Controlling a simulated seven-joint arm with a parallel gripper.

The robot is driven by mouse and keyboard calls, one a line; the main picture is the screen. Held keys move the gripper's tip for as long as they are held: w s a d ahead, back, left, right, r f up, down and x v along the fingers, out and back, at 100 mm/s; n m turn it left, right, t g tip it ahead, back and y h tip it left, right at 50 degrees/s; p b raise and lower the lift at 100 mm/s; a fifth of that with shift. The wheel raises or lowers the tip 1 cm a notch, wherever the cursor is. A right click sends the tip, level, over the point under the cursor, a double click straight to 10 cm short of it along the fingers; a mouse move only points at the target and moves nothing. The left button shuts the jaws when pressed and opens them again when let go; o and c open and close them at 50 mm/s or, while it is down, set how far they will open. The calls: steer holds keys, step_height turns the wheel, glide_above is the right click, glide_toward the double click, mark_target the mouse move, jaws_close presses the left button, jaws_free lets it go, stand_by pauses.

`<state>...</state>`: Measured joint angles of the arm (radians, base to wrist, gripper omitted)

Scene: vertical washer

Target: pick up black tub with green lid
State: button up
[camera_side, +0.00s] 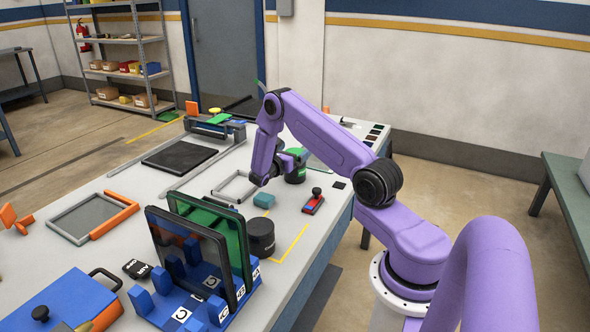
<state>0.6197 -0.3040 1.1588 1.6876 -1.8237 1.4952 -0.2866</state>
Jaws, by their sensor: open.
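The black tub with a green lid (297,176) stands upright on the far right part of the grey table, partly hidden behind my gripper. The green of its lid shows at its top. My gripper (290,161) is open, at the end of my bent purple arm, right beside the tub's upper left side. I cannot tell from this view whether the fingers touch the tub or surround it.
A black round tub (260,237) stands nearer, beside a blue rack (190,291) holding upright dark and green panels. A grey frame (233,187) lies left of my gripper.

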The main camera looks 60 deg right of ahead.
mark_target(299, 150)
steer(key=shift+f, duration=0.9)
steer(key=shift+s+d, duration=0.1)
steer(key=shift+d, duration=1.4)
steer(key=shift+r, duration=0.1)
steer(key=c, duration=1.5)
steer(key=shift+c, duration=0.2)
